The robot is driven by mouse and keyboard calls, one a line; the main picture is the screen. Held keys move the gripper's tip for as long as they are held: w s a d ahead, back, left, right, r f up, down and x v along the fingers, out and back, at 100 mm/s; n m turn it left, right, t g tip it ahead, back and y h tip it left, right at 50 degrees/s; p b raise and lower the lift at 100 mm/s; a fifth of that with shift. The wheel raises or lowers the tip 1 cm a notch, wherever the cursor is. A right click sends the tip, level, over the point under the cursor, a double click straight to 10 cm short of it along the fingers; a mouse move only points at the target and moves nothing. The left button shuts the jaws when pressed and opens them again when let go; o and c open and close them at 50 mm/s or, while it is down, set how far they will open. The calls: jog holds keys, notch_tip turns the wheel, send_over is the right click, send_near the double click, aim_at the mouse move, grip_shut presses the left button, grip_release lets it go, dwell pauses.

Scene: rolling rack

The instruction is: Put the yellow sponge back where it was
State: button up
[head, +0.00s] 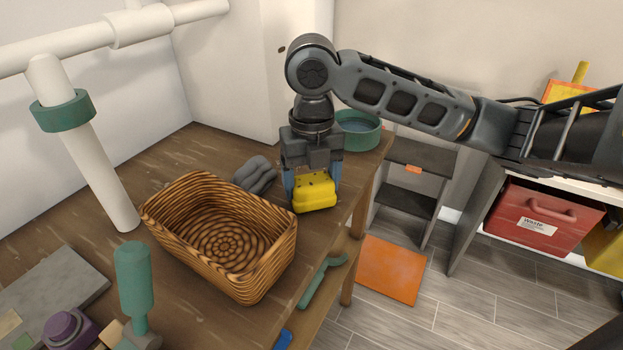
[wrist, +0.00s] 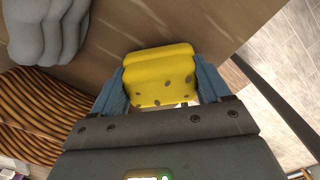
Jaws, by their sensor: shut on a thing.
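The yellow sponge (head: 314,192) with dark spots is between the fingers of my gripper (head: 312,185), over the right part of the wooden tabletop. In the wrist view the sponge (wrist: 160,77) sits between the two blue fingers of my gripper (wrist: 162,85), which touch its sides. I cannot tell whether its underside touches the tabletop.
An empty wicker basket (head: 270,236) stands on the wooden table (head: 160,160) left of the sponge. A grey lumpy object (head: 255,175) lies behind the basket. A teal bowl (head: 362,140) stands at the table's back right corner. The table's right edge is close to the sponge.

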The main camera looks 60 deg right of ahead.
aim_at(312, 177)
jog(key=o, duration=1.1)
notch_tip(312, 177, up, 12)
jog(key=shift+r+p, duration=0.1)
jog(key=shift+p, duration=0.3)
